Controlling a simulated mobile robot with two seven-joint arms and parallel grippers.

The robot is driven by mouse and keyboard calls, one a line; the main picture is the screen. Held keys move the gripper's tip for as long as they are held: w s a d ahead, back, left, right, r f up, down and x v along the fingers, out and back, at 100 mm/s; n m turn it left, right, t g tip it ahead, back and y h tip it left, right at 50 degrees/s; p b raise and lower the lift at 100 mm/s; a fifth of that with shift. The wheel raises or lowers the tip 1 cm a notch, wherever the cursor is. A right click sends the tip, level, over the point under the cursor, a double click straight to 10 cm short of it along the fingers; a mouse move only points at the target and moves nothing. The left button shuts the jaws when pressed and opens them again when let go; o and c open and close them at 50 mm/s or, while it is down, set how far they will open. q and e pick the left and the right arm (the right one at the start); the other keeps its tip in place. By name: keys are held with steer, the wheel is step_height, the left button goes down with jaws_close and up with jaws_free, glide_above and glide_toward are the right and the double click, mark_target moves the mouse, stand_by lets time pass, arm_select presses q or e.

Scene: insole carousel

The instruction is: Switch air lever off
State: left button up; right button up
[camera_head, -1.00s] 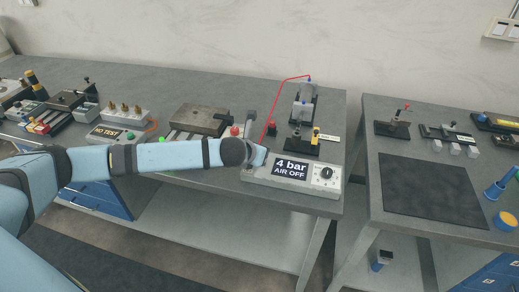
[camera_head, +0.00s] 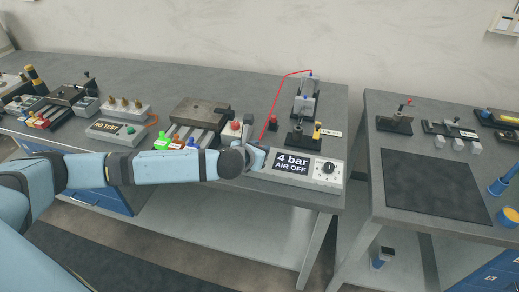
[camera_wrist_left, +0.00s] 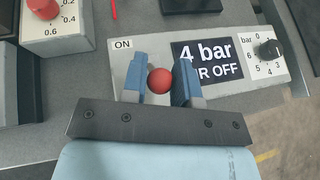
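The air unit (camera_head: 330,184) is a light grey box at the front right of the main bench. Its dark display (camera_head: 291,166) reads "4 bar AIR OFF". My left gripper (camera_head: 260,158) is at the unit's left end, beside the display. In the left wrist view, the lever's red ball knob (camera_wrist_left: 160,80) sits between the two blue fingers of my left gripper (camera_wrist_left: 161,66). The knob nearly fills the gap; I cannot tell whether the fingers press on it. The lever's stem is hidden. An "ON" label (camera_wrist_left: 123,44) shows left of the fingers. My right gripper is out of view.
A pressure dial (camera_head: 327,168) is on the unit's right side. A box with a red knob (camera_head: 235,129) stands just behind my left wrist. A black fixture with a yellow part (camera_head: 317,131) stands behind the unit. A second table with a dark mat (camera_head: 430,185) is to the right.

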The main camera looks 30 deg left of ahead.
arm_select(q)
steer(key=o, duration=0.3)
steer(key=shift+s, duration=0.1)
steer(key=v, duration=1.3)
steer(key=shift+s+r, duration=0.2)
steer(key=shift+s, duration=0.05)
steer(key=shift+d, duration=0.1)
